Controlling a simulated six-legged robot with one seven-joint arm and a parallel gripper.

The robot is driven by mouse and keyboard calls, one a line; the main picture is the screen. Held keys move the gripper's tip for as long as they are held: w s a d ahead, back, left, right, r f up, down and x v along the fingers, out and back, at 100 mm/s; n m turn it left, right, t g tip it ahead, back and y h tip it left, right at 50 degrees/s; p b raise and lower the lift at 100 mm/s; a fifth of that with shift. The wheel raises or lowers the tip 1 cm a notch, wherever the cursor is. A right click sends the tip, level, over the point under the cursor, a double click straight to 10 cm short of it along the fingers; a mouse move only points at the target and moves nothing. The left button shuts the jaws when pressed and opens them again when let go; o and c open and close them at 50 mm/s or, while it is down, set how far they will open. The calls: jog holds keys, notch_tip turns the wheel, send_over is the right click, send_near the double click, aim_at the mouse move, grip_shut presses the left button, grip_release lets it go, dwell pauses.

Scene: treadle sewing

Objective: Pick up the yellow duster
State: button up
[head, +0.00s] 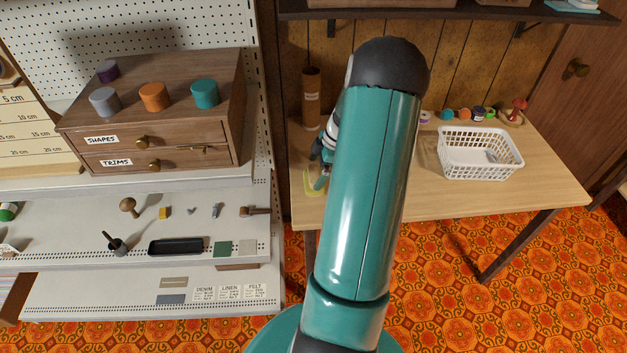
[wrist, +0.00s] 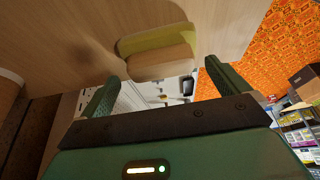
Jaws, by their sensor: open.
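The yellow duster (wrist: 155,40) lies on the wooden table in the wrist view. It has a yellow-green part and a tan, rounded block-like part. In the head view a yellow-green edge of it (head: 309,187) shows at the table's left front, partly hidden by my arm. My gripper (wrist: 162,70) is open, with one green finger to each side of the duster's near end. The fingers look apart from it, and nothing is held. In the head view my gripper (head: 321,170) shows only partly beside my arm, close to the duster.
On the table (head: 430,203) stand a white basket (head: 480,170), a brown cylinder (head: 312,100) at the back left, and several small items with a red pincushion-like object (head: 517,108) at the back. A shelf unit with a drawer box (head: 160,115) stands left. The table's front edge is close to the duster.

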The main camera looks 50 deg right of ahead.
aim_at(314, 173)
jog(key=x, duration=0.4)
jog(key=shift+a+f, duration=0.1)
jog(key=shift+f, duration=0.05)
jog(key=c, duration=0.6)
notch_tip(314, 173, up, 10)
jog(key=shift+r, duration=0.1)
jog(key=shift+o, duration=1.4)
jog(key=shift+c, duration=0.9)
jog(key=shift+a, duration=0.1)
